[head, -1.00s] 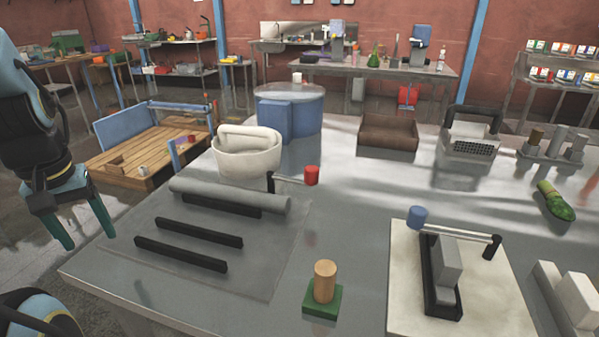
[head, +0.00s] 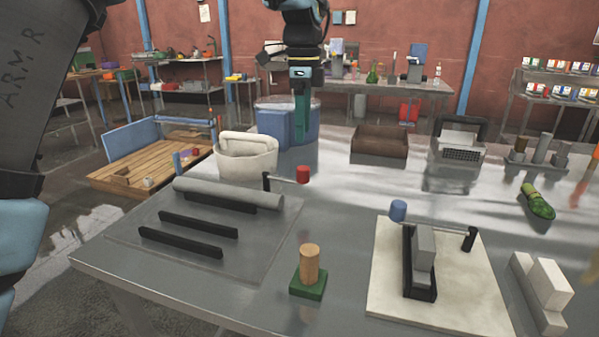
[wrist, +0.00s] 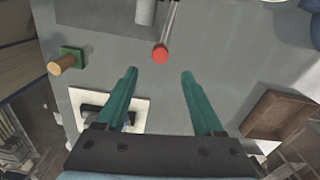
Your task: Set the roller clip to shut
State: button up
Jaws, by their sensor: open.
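A grey roller (head: 228,195) lies at the back of a thin grey plate, along a black bar. I cannot tell for certain that this lever is the roller clip. In the wrist view the red knob (wrist: 160,53) shows just past and between my fingertips, not touched. The roller (wrist: 145,11) is cut off at the top edge there. My gripper (head: 302,138) is open and empty, pointing down, above the table; it also shows in the wrist view (wrist: 159,72).
A white board (head: 385,290) holds a second lever with a blue knob (head: 398,211). A wooden peg (head: 309,262) stands on a green block.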

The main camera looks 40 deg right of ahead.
aim_at(303, 167)
notch_tip(303, 167, down, 11)
jog(key=shift+r+p, duration=0.15)
jog(key=shift+p, duration=0.9)
grip_shut()
dwell(0.8)
